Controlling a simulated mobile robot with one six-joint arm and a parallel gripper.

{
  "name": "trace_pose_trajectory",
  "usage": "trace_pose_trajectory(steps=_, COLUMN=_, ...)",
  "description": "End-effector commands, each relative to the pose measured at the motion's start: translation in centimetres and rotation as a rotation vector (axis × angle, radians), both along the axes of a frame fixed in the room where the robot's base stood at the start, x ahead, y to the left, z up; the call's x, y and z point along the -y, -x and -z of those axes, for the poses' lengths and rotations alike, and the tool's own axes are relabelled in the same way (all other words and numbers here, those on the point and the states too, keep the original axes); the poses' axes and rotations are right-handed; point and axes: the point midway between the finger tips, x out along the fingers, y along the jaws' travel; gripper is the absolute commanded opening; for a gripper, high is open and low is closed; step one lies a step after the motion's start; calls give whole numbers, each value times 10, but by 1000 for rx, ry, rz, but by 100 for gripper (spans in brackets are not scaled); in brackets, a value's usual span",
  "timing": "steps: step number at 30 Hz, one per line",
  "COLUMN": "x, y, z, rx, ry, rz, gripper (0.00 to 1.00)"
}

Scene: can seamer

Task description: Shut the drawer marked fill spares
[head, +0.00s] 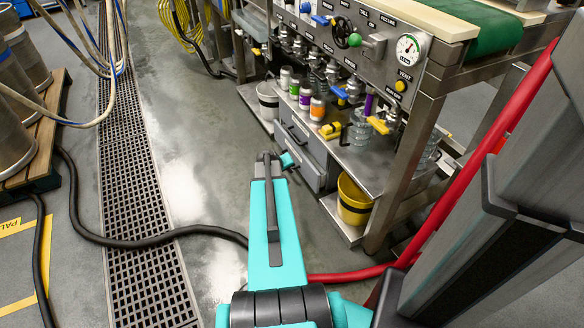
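A grey drawer unit with dark handles stands under the steel bench, in the middle of the head view. Its upper drawer front (299,133) is visible. A lower drawer front (307,172) is partly behind my arm's end and seems to stick out a little. I cannot read any marking on the drawers, so I cannot tell which one is marked fill spares. My turquoise arm reaches forward over the floor, and my gripper (290,160) is at its far end, close in front of the lower drawer. The fingers are too small to make out; I cannot tell contact.
Cans (305,97) and a yellow tool (332,130) sit on the bench shelf. A yellow bucket (354,207) stands right of the drawers, a white bucket (268,102) left. A black hose (165,238) crosses the floor grate (138,215). The floor left of the drawers is clear.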

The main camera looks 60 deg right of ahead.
Motion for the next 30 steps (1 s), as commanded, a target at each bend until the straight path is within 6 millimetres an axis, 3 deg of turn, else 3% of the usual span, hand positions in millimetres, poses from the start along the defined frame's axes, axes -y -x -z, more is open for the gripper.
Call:
trace_pose_trajectory(steps=9, x=-119, y=-63, z=51, rx=-41, ry=-148, rz=-111, gripper=28)
trace_pose_trajectory(steps=15, x=-203, y=-87, z=82, rx=-86, ry=-246, rz=-185, gripper=28)
trace_pose_trajectory(steps=22, x=-298, y=-98, z=111, rx=-153, ry=-354, rz=-267, gripper=28)
trace_pose_trajectory(steps=30, x=-406, y=-87, z=137, rx=-253, ry=-468, rz=-360, gripper=28)
